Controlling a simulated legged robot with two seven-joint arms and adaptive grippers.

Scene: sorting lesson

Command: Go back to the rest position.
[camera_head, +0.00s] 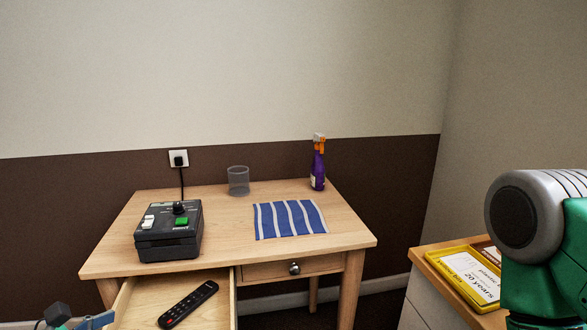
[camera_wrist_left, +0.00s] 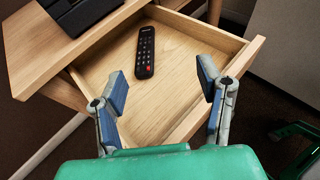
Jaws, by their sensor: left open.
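My left gripper (camera_wrist_left: 162,88) is open and empty in the left wrist view, its blue-padded fingers spread over the front part of the open drawer (camera_wrist_left: 185,88). In the head view my left gripper (camera_head: 78,320) shows only partly at the bottom left corner, beside the drawer (camera_head: 226,300). A black remote control (camera_head: 188,304) lies in the drawer. It also shows beyond the fingers in the left wrist view (camera_wrist_left: 145,52), apart from them. My green and grey right arm is at the right edge of the head view; its gripper is out of sight.
The wooden desk (camera_head: 220,213) bears a black control box (camera_head: 168,243), a clear cup (camera_head: 238,181), a purple spray bottle (camera_head: 318,170) and a striped cloth (camera_head: 290,219). A second drawer with a knob (camera_head: 294,268) is shut. A cabinet with a yellow tray (camera_head: 463,266) stands at right.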

